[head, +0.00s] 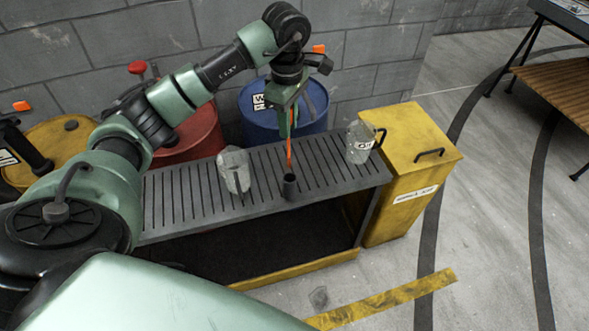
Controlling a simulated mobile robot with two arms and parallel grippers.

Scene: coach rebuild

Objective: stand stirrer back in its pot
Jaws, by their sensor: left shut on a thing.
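My left gripper (287,118) points down above the slatted bench. It is shut on the stirrer (289,153), a thin orange-red stick held upright. The stirrer's lower end meets the mouth of the pot (290,188), a small dark cylinder near the bench's front edge. I cannot tell how far inside the pot the tip is. My right gripper is not in view.
A clear jug (234,170) stands left of the pot and another clear jug (359,142) stands right of it, on the grey slatted bench (190,198). Red (195,132) and blue (262,128) drums stand behind. A yellow bin (408,150) adjoins the bench's right end.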

